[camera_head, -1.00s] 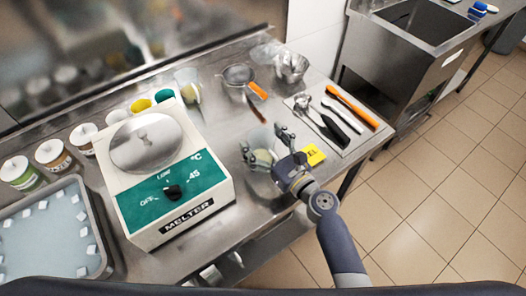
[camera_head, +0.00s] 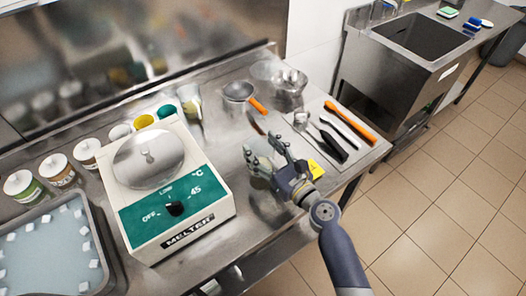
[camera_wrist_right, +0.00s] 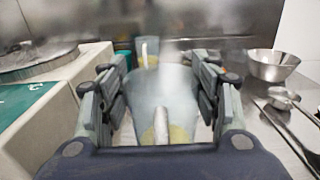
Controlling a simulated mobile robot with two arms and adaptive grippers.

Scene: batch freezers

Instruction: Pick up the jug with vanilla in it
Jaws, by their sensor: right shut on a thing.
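A translucent jug with yellow contents (camera_wrist_right: 165,92) stands upright between the fingers of my right gripper (camera_head: 264,150). In the head view the fingers cover most of that jug, to the right of the melter. In the right wrist view the fingers of the gripper (camera_wrist_right: 160,100) close on the jug from both sides, with its pale handle toward me. A second clear jug with yellowish contents (camera_head: 192,106) stands farther back, by the wall; it also shows behind the held jug in the wrist view (camera_wrist_right: 148,52). I cannot tell whether the held jug touches the counter. My left gripper is not in view.
The white melter (camera_head: 172,205) stands left of my gripper. A strainer with an orange handle (camera_head: 240,92) and steel bowls (camera_head: 290,85) lie behind. Several tubs line the wall.

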